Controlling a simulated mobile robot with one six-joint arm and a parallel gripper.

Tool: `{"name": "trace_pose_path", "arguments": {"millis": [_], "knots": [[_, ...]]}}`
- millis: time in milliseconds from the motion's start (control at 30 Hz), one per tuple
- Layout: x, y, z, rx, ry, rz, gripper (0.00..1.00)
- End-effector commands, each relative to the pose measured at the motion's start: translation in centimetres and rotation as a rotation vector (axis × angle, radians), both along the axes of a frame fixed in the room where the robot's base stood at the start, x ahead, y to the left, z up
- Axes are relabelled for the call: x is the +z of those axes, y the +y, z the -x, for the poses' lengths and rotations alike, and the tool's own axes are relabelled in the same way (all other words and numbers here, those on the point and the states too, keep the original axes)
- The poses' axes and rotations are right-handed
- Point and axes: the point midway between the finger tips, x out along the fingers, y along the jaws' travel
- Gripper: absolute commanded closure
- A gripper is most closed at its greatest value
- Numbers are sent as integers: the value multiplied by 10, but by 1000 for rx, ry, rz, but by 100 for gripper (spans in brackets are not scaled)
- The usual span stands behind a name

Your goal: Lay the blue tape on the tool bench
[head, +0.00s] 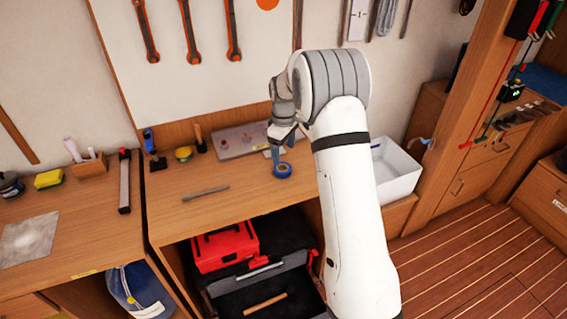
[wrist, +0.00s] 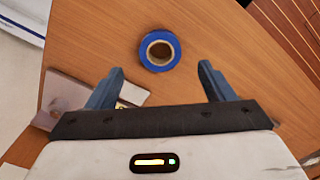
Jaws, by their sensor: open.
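The blue tape (head: 282,170) is a small roll lying flat on the wooden tool bench (head: 235,205), near its right front part. In the wrist view the blue tape (wrist: 160,50) shows from above, with its hollow core facing the camera. My gripper (head: 277,153) is above the bench, just behind the tape in the head view. In the wrist view my gripper (wrist: 160,80) has its two blue-grey fingers wide apart with nothing between them. The tape lies beyond the fingertips, roughly centred between them, and apart from both.
A grey metal plate (head: 236,140) lies at the back of the bench. A thin grey tool (head: 205,193) lies left of the tape. A white bin (head: 396,170) stands to the right. A red toolbox (head: 224,246) sits under the bench. The front middle of the bench is clear.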

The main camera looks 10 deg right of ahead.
Motion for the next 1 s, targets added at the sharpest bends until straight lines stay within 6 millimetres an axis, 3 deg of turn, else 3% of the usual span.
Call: {"name": "trace_pose_path", "arguments": {"millis": [133,367,467,667,800,1000], "knots": [[28,0,-1,0,-3,0,25],[52,1,2,-4,-3,0,25],[66,1,11,-28,-12,0,25],[112,2,61,-153,-59,-4,25],[140,2,107,-260,-95,-11,25],[165,3,178,-412,-146,-30,25]]}}
